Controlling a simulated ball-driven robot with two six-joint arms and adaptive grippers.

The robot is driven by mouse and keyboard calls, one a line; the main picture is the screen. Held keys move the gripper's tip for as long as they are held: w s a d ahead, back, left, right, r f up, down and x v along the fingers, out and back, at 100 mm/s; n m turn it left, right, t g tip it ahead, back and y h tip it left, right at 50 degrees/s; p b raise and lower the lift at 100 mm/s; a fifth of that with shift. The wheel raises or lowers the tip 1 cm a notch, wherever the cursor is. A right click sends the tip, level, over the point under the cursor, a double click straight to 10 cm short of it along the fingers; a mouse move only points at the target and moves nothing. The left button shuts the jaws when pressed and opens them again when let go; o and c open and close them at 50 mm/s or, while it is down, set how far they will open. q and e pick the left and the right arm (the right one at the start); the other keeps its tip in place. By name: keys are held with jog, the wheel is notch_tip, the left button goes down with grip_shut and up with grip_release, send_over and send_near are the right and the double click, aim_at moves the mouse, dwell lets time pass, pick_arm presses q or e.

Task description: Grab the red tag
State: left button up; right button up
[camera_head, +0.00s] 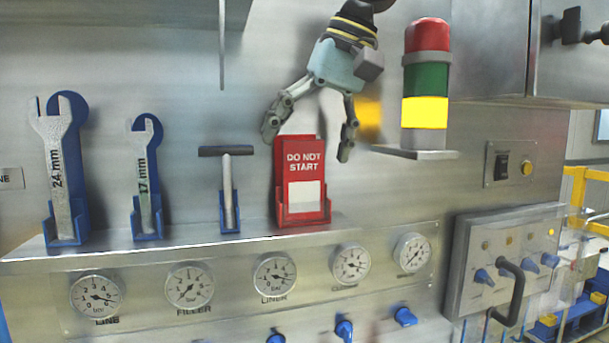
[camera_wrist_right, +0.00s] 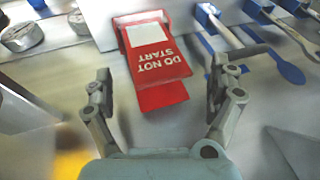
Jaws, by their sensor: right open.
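The red tag (camera_head: 303,165), printed "DO NOT START" with a white panel, stands upright in a red holder (camera_head: 303,216) on the metal ledge. My right gripper (camera_head: 308,142) is open above the tag, coming down from the top, its fingers spread to either side of the tag's upper part. In the right wrist view the tag (camera_wrist_right: 158,57) lies between the open fingers of the gripper (camera_wrist_right: 158,85), with a gap on both sides and a second red edge behind it. My left gripper is not in view.
A T-handle tool (camera_head: 228,180), a 17 mm wrench (camera_head: 146,172) and a 24 mm wrench (camera_head: 60,170) stand in blue holders left of the tag. A signal tower (camera_head: 427,85) stands right of my gripper. Gauges (camera_head: 275,276) line the panel below the ledge.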

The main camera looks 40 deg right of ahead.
jog(key=shift+x, duration=1)
jog(key=shift+c, duration=0.2)
jog(key=c, duration=1)
